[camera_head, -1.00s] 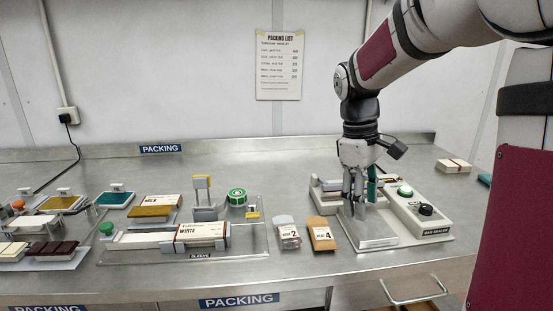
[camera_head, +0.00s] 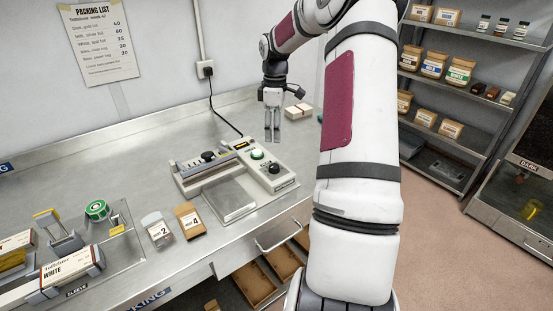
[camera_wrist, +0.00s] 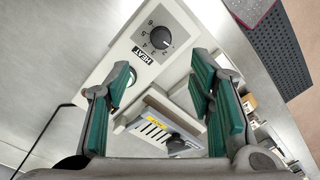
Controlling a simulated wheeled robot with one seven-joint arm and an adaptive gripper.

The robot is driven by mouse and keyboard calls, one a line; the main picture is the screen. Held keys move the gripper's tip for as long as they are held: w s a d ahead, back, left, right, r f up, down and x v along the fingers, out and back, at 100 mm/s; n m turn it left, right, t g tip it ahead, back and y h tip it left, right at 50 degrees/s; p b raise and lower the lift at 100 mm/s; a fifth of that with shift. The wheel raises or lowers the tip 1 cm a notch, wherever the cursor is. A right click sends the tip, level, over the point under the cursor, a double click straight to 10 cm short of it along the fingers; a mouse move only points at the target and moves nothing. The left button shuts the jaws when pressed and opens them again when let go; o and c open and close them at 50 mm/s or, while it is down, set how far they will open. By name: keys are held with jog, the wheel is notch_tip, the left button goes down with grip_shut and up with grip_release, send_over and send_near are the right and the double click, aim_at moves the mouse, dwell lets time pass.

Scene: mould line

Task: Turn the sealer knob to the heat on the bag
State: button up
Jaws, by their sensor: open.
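The bag sealer (camera_head: 236,176) stands on the steel bench, with a dark heat knob (camera_head: 274,169) on its right-hand box. In the wrist view the knob (camera_wrist: 160,38) shows beside a number scale and a HEAT label; its pointer setting is hard to read. A white bag (camera_head: 157,231) labelled 2 and a brown bag (camera_head: 190,222) labelled 4 stand left of the sealer. My gripper (camera_head: 272,139) is open and empty, above and behind the sealer box. Its teal-padded fingers (camera_wrist: 163,100) are apart from the knob.
A green button (camera_head: 257,155) is near the knob, and a black handle knob (camera_head: 208,156) is on the sealing bar. A pale block (camera_head: 298,111) lies behind on the bench. A sleeve fixture with a WHITE box (camera_head: 72,272) is at left. Shelves (camera_head: 440,95) stand at right.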

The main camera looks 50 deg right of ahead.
aim_at(274, 166)
jog(key=f, duration=0.4)
jog(key=f+p, duration=0.1)
jog(key=f, duration=0.7)
jog(key=shift+s+a+f, duration=0.15)
jog(key=shift+a+f, duration=0.05)
jog(key=shift+a, duration=0.15)
jog(key=c, duration=1.2)
